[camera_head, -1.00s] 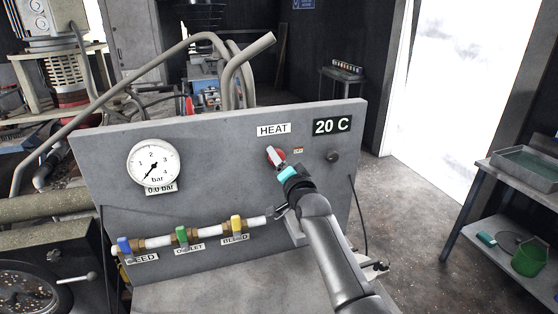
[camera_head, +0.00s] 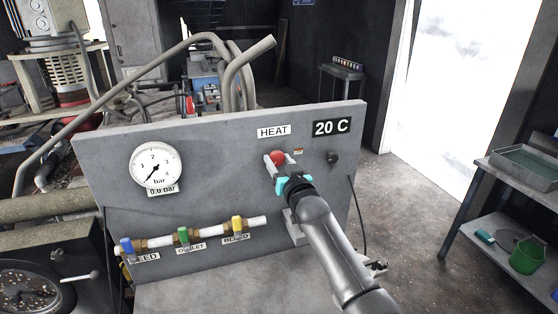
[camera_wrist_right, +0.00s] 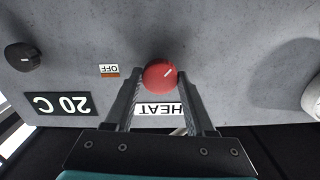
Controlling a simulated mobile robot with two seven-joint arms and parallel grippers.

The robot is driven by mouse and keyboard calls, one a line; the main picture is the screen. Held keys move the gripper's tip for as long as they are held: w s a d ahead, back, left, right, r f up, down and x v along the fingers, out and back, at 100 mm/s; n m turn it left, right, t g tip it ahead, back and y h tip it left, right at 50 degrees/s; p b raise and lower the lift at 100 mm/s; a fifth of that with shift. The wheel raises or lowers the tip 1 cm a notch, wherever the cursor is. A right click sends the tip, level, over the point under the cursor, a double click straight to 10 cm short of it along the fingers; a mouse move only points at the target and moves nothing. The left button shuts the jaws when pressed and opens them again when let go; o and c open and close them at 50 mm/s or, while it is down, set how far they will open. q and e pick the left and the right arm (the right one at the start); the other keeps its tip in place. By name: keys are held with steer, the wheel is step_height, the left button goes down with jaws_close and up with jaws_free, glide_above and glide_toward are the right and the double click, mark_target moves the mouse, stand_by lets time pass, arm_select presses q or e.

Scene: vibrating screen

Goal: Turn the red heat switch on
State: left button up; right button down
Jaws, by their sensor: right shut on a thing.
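The red heat switch (camera_head: 277,157) is a round knob on the grey panel, below the HEAT label (camera_head: 273,132). The fingertips also show in the right wrist view (camera_wrist_right: 160,80). A small OFF label (camera_head: 298,151) is beside the knob. The display (camera_head: 332,127) reads 20 C. My left gripper is not in view.
A small black knob (camera_head: 333,158) sits right of the switch. A pressure gauge (camera_head: 155,165) reading 0.0 bar is on the panel's left. Blue, green and yellow valve handles (camera_head: 183,235) line a pipe below. A shelf (camera_head: 520,170) stands at the far right.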

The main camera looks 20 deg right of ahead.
steer(key=n, duration=0.4)
steer(key=shift+n, duration=2.1)
steer(key=shift+f, duration=0.1)
steer(key=shift+c, duration=1.2)
jaws_free()
steer(key=shift+s, duration=0.1)
steer(key=s, duration=1.5)
steer(key=shift+d, duration=0.25)
